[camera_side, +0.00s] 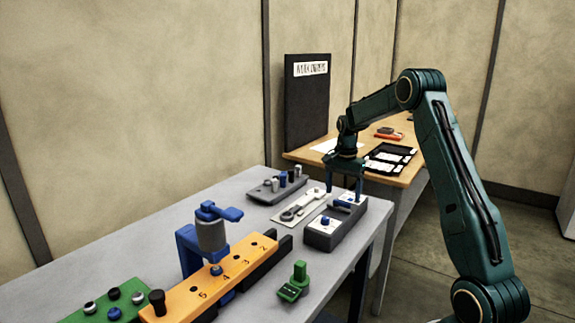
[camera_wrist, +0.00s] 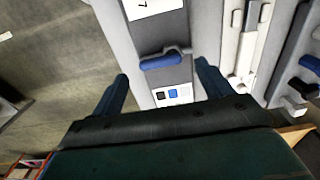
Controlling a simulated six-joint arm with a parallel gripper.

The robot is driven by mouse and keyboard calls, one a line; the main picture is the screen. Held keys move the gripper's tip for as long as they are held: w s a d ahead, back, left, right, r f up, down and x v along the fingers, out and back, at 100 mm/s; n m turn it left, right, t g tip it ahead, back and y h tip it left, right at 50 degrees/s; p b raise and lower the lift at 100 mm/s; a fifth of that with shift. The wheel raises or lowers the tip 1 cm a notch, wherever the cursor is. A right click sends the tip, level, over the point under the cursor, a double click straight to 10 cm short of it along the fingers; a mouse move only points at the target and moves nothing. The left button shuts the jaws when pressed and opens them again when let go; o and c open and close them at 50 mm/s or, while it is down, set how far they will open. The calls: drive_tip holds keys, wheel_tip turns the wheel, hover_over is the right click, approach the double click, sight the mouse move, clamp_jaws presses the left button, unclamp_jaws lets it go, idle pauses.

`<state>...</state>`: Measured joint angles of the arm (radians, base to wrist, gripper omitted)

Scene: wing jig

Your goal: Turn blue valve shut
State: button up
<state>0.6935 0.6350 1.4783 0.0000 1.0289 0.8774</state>
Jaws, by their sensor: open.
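The blue valve handle (camera_wrist: 160,62) sits on top of a grey block (camera_wrist: 157,30) and lies crosswise in the wrist view, its right end joined to a grey part. In the side view the handle (camera_side: 342,204) shows on the dark-sided block (camera_side: 322,238) near the table's right end. My gripper (camera_side: 345,193) is open above the block. In the wrist view its two fingers (camera_wrist: 162,72) stand left and right of the handle, with nothing held. Whether the fingertips reach down to the handle's height, I cannot tell.
A wrench-like tool on a light plate (camera_side: 300,208) and a grey rack of pegs (camera_side: 276,186) lie behind the block. An orange numbered jig (camera_side: 215,280) with a blue clamp (camera_side: 190,250) and a green piece (camera_side: 293,284) stand toward the front. A wooden table (camera_side: 410,178) is behind.

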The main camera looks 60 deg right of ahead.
sight(342, 206)
drive_tip(key=shift+f, duration=1.5)
drive_tip(key=shift+c, duration=0.2)
drive_tip(key=c, duration=1)
